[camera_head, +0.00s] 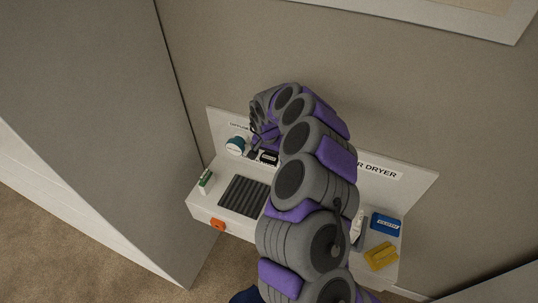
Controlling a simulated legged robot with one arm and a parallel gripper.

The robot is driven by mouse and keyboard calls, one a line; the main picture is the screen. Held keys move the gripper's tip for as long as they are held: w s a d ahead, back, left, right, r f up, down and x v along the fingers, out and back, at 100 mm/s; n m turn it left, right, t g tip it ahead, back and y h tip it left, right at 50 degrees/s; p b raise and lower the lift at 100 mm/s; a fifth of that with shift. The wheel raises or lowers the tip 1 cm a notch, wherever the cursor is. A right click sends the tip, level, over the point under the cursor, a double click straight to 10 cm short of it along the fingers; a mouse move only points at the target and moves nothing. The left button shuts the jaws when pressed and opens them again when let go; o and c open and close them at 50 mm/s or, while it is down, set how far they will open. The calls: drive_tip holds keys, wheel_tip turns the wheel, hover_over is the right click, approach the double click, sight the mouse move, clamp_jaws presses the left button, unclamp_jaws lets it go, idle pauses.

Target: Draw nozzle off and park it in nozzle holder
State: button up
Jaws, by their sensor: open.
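My arm curls over the white shelf unit, and my gripper (260,146) points down near its back left part. The gripper is small and partly hidden by my own arm; its jaws look open. A small black piece with a pale label (269,157) sits right by the jaws; I cannot tell whether it is the nozzle or its holder, or whether the jaws touch it. The back panel carries a sign ending in "R DRYER" (378,169). No hair dryer or nozzle can be made out clearly; my arm covers the middle of the shelf.
A teal and white round tub (236,146), a green and white box (206,181) and a black ribbed mat (244,196) are on the left. A blue box (385,224) and a yellow item (381,256) are on the right. An orange part (217,225) is on the front edge.

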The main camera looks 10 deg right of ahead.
wheel_tip(320, 180, up, 17)
drive_tip(key=s+a, duration=0.1)
drive_tip(key=shift+s+a, duration=0.2)
drive_tip(key=shift+s, duration=0.15)
drive_tip(key=shift+f, duration=0.1)
idle(0.6)
